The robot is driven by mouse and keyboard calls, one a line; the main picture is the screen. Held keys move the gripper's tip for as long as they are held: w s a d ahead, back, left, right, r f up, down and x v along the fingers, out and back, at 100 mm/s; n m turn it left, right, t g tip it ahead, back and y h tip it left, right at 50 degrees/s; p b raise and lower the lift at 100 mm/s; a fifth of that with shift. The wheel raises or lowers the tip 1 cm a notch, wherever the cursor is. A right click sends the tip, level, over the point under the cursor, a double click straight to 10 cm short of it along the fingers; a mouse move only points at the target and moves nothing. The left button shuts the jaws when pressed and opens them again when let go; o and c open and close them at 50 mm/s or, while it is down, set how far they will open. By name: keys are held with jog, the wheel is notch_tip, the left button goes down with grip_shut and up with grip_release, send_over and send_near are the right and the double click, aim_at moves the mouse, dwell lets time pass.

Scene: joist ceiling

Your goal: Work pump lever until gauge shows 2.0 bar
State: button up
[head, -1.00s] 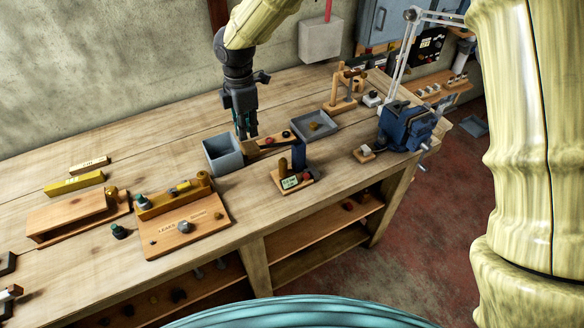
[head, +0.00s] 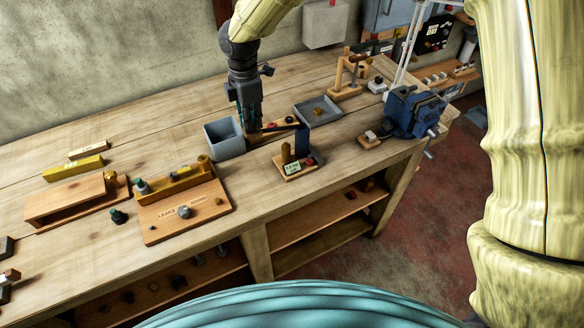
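The pump stands on the workbench right of centre, with a small wooden base (head: 299,172), a dark blue post (head: 301,142) and a display gauge (head: 292,169) with a pale green face. The gauge's figures are too small to read. The pump lever (head: 280,127) reaches left from the post, with a wooden handle end. My gripper (head: 252,134) points down at this handle end, its fingers overlapping it in the picture. I cannot tell whether the fingers are closed on the handle or only rest against it.
An open grey bin (head: 225,146) stands just left of my gripper. A shallow grey tray (head: 316,111) lies behind the pump. A blue vise (head: 411,112) is at the right end, and a wooden "LEAKS" board (head: 188,212) at front left. The bench's front edge is close to the pump.

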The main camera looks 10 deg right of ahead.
aim_at(252, 137)
jog(key=shift+s+a+f+b, duration=0.1)
jog(key=shift+f+b, duration=0.45)
jog(key=shift+f, duration=1)
jog(key=shift+a+f+b, duration=0.1)
jog(key=shift+f+b, duration=0.45)
jog(key=shift+f, duration=0.95)
jog(key=shift+d+r+p, duration=0.2)
jog(key=shift+r+p, duration=2.1)
jog(key=shift+r, duration=0.8)
jog(key=shift+f, duration=0.1)
